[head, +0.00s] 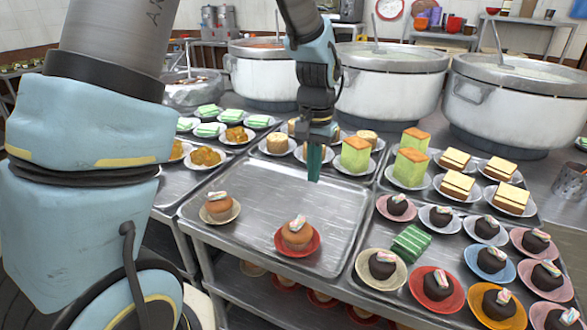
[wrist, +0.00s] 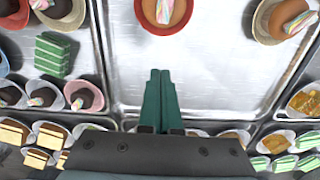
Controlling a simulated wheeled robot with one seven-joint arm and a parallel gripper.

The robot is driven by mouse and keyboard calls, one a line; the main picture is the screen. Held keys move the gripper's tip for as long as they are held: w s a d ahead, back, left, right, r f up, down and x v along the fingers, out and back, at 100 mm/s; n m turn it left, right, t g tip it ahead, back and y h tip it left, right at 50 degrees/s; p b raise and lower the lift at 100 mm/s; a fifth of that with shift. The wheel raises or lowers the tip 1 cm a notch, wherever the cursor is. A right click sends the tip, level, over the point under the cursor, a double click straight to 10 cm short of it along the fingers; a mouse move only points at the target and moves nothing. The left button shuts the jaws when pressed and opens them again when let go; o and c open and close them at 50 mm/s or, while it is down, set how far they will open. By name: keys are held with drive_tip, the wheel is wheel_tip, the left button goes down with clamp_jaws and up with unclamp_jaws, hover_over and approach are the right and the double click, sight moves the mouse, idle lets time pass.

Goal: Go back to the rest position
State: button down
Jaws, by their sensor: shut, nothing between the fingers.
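My gripper (head: 315,177) is shut and empty, pointing down above the far part of a mostly bare metal tray (head: 255,215). In the wrist view its two green fingers (wrist: 160,75) lie together over bare metal. On that tray a muffin on a red plate (head: 297,235) stands near the front edge, and a muffin on a cream plate (head: 220,207) stands at the left. Both plates also show at the top of the wrist view. My gripper is apart from both.
Three large stockpots (head: 390,92) stand behind the trays. Tall green cakes (head: 411,166) stand close to the right of my gripper. The right tray holds several chocolate cakes on plates and a green striped block (head: 411,243). Green and orange sweets (head: 205,157) stand at the left.

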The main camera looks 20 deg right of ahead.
drive_tip(key=s+a+r+n, duration=0.1)
drive_tip(key=a+n, duration=0.3)
drive_tip(key=a, duration=1)
drive_tip(key=s+a+r+n+t, duration=0.1)
drive_tip(key=a+n, duration=0.2)
drive_tip(key=a, duration=1.1)
drive_tip(key=shift+a+r+n+t, duration=0.25)
drive_tip(key=shift+a+n+t, duration=0.05)
drive_tip(key=shift+n, duration=0.1)
drive_tip(key=shift+d, duration=0.1)
